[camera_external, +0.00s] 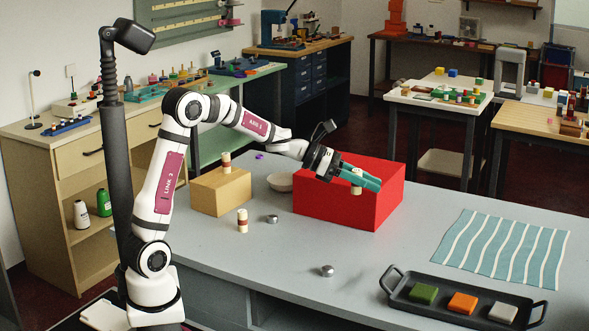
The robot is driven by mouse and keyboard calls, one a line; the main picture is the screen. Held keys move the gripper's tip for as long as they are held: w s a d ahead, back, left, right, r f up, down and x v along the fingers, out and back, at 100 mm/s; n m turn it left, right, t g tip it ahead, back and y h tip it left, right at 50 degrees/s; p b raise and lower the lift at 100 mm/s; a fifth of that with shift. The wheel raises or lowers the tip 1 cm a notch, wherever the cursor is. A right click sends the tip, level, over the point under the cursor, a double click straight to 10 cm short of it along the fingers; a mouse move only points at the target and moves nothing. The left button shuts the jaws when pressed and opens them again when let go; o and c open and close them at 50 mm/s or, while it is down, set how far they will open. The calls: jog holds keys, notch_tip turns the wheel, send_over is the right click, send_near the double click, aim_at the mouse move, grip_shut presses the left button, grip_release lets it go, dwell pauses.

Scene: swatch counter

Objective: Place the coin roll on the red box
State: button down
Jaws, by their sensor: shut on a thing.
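The red box (349,210) stands on the grey counter, right of the middle. My gripper (366,180), with teal fingers, is over the top of the red box and is shut on a small pale coin roll (356,190). The fingers hide part of this coin roll. It is upright at the box top; whether its base touches the box I cannot tell. A similar cream roll with a reddish-brown band (242,221) stands on the counter. Another such roll (226,161) stands on a tan box (221,191).
A pale bowl (279,182) sits left of the red box. Two small metal pieces (327,270) (272,219) lie on the counter. A striped teal cloth (503,248) and a dark tray (452,313) with green, orange and white blocks are at the right. The front middle is mostly clear.

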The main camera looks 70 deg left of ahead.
jog(key=w+a+r+n+t+y, duration=0.1)
jog(key=a+r+n+y, duration=0.45)
jog(key=a+r, duration=0.35)
jog(key=shift+y, duration=0.25)
jog(key=a+f, duration=0.2)
jog(key=a, duration=0.2)
jog(key=a+f, duration=0.3)
jog(key=a, duration=0.1)
jog(key=a+f, duration=0.3)
jog(key=a, duration=0.1)
jog(key=shift+w+a+f, duration=0.2)
jog(key=shift+f, duration=1.9)
jog(key=c, duration=0.6)
grip_release()
jog(key=shift+f, duration=0.15)
jog(key=shift+c, duration=0.2)
